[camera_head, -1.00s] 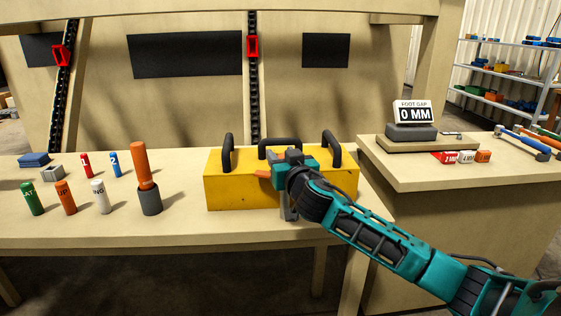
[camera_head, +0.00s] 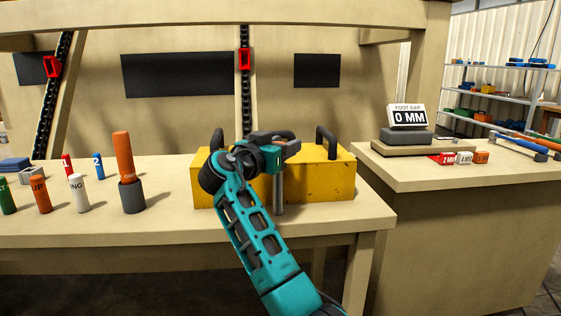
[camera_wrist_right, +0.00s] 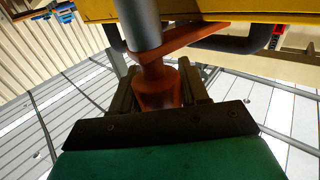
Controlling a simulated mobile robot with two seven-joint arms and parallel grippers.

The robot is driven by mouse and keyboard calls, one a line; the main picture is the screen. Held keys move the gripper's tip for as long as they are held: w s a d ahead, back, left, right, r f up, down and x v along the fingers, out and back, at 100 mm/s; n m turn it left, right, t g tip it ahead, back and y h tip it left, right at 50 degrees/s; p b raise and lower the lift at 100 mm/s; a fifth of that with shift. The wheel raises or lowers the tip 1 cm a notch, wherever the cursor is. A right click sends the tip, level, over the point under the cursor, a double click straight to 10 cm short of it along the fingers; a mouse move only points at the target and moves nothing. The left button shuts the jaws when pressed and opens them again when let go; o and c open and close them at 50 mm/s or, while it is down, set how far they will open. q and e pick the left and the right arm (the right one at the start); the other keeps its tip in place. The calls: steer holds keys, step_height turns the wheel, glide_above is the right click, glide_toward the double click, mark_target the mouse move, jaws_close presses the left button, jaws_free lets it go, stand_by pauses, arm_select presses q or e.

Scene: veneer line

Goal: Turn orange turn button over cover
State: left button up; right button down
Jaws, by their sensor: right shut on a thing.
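The yellow cover (camera_head: 330,182), a box with black handles, sits on the bench; its top edge also shows in the right wrist view (camera_wrist_right: 240,17). A flat orange arm of the button extends right beneath the cover's edge in that view. A grey post (camera_wrist_right: 138,22) stands beside it. My left gripper is out of view.
An orange cylinder in a dark cup (camera_head: 132,197) and several small coloured cylinders (camera_head: 42,195) stand on the bench at left. A display reading 0 MM (camera_head: 407,115) stands on the right-hand table (camera_head: 400,174). The bench front between cup and cover is clear.

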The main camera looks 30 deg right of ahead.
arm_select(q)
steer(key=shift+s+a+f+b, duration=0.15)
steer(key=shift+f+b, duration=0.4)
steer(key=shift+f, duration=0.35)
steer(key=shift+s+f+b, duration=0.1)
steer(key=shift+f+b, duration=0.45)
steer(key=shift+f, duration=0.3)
arm_select(e)
steer(key=shift+s+m+g+h, duration=0.15)
steer(key=shift+m+g+h, duration=0.2)
steer(key=shift+m+g, duration=0.7)
steer(key=shift+s+m+g+h, duration=0.1)
steer(key=shift+m+g+h, duration=0.35)
steer(key=shift+g, duration=1)
steer(key=shift+d, duration=0.1)
steer(key=c, duration=0.7)
jaws_free()
steer(key=shift+o, duration=0.2)
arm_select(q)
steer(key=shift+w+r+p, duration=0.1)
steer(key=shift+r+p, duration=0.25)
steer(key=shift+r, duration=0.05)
arm_select(e)
steer(key=s+a, duration=0.1)
steer(key=a, duration=1.2)
steer(key=shift+s+d, duration=0.1)
